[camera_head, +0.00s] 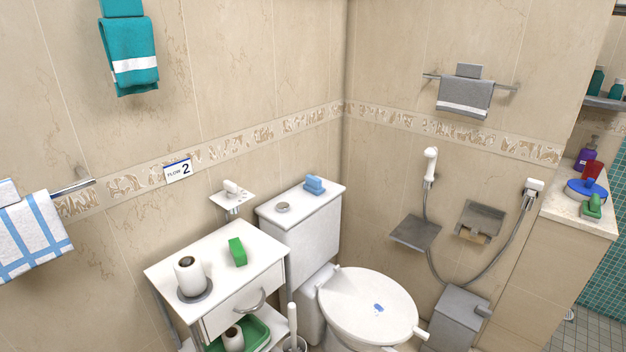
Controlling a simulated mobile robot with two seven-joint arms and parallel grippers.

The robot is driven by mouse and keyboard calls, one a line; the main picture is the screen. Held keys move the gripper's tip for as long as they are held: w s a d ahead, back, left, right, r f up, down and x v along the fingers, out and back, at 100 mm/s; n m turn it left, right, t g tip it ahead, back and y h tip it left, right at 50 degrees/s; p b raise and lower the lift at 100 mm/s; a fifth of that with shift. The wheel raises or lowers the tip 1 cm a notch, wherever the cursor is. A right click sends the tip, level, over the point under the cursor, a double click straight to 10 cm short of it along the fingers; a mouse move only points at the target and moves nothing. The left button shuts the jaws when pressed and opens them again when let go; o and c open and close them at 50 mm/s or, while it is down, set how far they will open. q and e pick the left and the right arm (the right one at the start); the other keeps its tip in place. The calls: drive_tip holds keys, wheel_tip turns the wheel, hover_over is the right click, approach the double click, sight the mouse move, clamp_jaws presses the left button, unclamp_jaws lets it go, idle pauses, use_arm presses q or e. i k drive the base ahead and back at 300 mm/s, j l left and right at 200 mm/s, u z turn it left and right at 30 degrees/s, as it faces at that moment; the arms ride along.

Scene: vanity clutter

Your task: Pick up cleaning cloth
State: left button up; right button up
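I cannot tell for sure which thing is the cleaning cloth. A small blue folded or sponge-like item (314,185) lies on the white toilet tank lid (325,197). A green block-like item (237,251) lies on the white cart's top (215,262). A small flat blue item (379,308) is on the closed toilet lid (350,300). A green item (592,208) sits at the front of the counter on the right. Neither of my grippers shows in the head view.
A paper roll (189,275) stands on the cart, left of the green block. The right counter (556,209) holds a blue round item (585,190), a red container (592,172) and a purple bottle (586,153). Teal (130,50), grey (465,94) and checked (30,235) towels hang on the walls.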

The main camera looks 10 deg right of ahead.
sight(313, 185)
drive_tip(key=i+l+u, duration=0.1)
drive_tip(key=u, duration=0.8)
drive_tip(key=i+l+u, duration=0.1)
drive_tip(key=l+u, duration=0.5)
drive_tip(key=l, duration=0.25)
drive_tip(key=l+u, duration=0.2)
drive_tip(key=l, duration=1.05)
